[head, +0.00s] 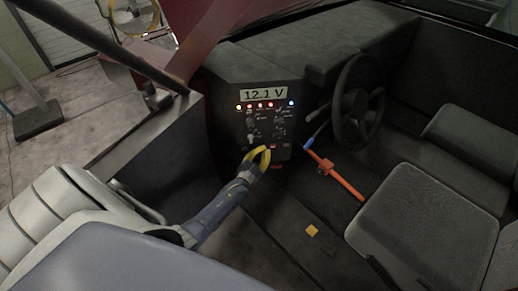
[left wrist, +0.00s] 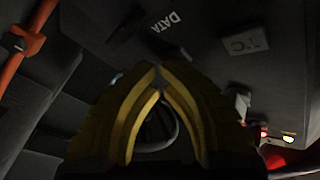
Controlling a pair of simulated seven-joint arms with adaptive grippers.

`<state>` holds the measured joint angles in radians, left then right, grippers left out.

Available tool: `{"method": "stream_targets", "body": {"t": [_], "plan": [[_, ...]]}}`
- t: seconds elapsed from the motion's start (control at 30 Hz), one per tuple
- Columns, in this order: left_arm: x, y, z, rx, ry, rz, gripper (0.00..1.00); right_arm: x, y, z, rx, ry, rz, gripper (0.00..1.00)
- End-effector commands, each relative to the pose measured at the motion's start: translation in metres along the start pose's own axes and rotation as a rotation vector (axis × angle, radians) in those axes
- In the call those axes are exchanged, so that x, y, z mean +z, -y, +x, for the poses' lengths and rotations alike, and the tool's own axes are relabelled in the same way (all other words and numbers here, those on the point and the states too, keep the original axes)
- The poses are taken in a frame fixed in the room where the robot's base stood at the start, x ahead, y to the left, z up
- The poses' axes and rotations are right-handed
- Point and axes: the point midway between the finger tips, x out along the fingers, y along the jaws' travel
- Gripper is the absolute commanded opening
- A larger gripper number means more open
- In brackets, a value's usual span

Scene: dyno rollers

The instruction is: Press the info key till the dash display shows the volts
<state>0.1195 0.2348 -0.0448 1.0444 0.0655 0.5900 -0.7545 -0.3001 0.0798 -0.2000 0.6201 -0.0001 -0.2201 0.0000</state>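The dash display (head: 265,94) reads "12.1 V" at the top of the black dash panel (head: 285,125). My left gripper (head: 262,151) has yellow fingers and reaches up to the lower part of the panel. In the left wrist view its fingertips (left wrist: 159,72) meet, with nothing seen between them. A dark key marked "DATA" (left wrist: 163,22) lies just beyond the tips, apart from them in the picture. A key marked "T°C" (left wrist: 245,40) is to its right. I cannot make out a key marked info. My right gripper is out of view.
A row of lit lamps (head: 260,105) runs below the display. A steering wheel (head: 357,102) stands right of the panel. An orange lever (head: 335,175) slants across the floor beside the seat (head: 420,215). A small yellow block (head: 312,230) lies on the floor.

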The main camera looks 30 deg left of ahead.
Motion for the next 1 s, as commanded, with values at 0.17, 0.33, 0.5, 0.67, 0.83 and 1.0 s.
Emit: {"method": "stream_targets", "body": {"t": [0.17,0.33,0.5,0.67,0.83,1.0], "plan": [[-0.003,-0.002,-0.004,-0.001,-0.001,0.000,0.00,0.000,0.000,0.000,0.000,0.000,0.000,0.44],[-0.005,-0.005,-0.010,-0.001,0.000,0.000,0.00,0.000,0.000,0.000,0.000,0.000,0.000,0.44],[-0.007,-0.006,-0.013,-0.001,0.000,0.000,0.00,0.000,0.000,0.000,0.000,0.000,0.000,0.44],[-0.007,-0.006,-0.012,0.000,0.000,0.000,0.00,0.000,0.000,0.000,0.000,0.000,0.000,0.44],[-0.008,-0.008,-0.015,0.000,0.000,-0.001,0.00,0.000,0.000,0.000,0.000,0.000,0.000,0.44],[-0.014,-0.014,-0.026,0.001,0.000,-0.002,0.00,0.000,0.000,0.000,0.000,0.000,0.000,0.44]]}}
